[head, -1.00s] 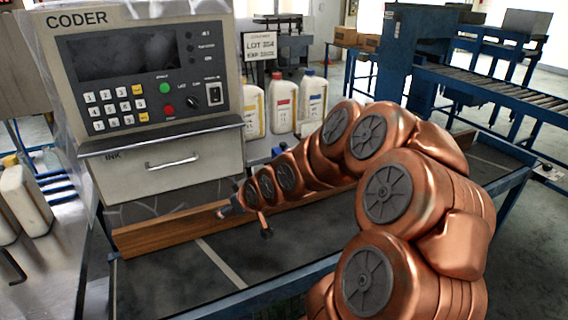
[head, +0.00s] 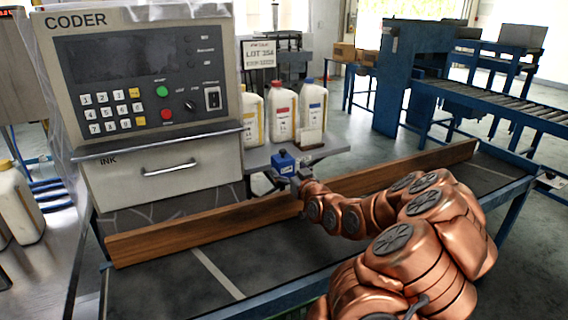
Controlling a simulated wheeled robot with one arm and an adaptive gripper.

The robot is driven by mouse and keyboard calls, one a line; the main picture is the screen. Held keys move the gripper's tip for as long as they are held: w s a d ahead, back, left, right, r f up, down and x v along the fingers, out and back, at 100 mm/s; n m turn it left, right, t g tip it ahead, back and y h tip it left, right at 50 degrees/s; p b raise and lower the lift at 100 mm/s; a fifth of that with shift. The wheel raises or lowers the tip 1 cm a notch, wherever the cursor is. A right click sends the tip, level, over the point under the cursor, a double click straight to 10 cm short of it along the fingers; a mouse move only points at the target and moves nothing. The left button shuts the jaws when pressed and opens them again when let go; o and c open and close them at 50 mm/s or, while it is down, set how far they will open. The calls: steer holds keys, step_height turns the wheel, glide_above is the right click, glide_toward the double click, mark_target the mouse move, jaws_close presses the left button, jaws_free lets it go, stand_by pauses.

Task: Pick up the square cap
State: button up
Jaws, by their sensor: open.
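A small blue squarish block with a knob on top and a pale label on its front, which looks like the square cap (head: 284,164), shows just behind the wooden rail. My gripper (head: 297,184) is at the end of my copper arm, right in front of the block's lower right side. The gripper is open, but its fingers are small and partly hidden. I cannot tell whether they touch the block. The block's lower part and what it rests on are hidden by the gripper and rail.
A wooden rail (head: 200,223) runs along the dark conveyor table (head: 270,255). The coder machine (head: 150,90) with its ink drawer (head: 165,170) stands at left. Several white jugs with coloured caps, one red-labelled (head: 283,110), stand behind. A roller conveyor (head: 500,98) is at back right.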

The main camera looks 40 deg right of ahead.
mark_target(282, 159)
steer(key=shift+p+x, duration=0.3)
steer(key=shift+x, duration=0.7)
steer(key=shift+w+d+r, duration=0.15)
steer(key=shift+w+d, duration=0.05)
steer(key=shift+w, duration=0.2)
steer(key=shift+w+d+r, duration=0.15)
steer(key=shift+w+d, duration=0.1)
steer(key=shift+w, duration=0.15)
steer(key=shift+p+x, duration=0.45)
steer(key=shift+x, duration=0.7)
steer(key=shift+f, duration=0.15)
steer(key=c, duration=1.2)
steer(key=shift+c, duration=0.2)
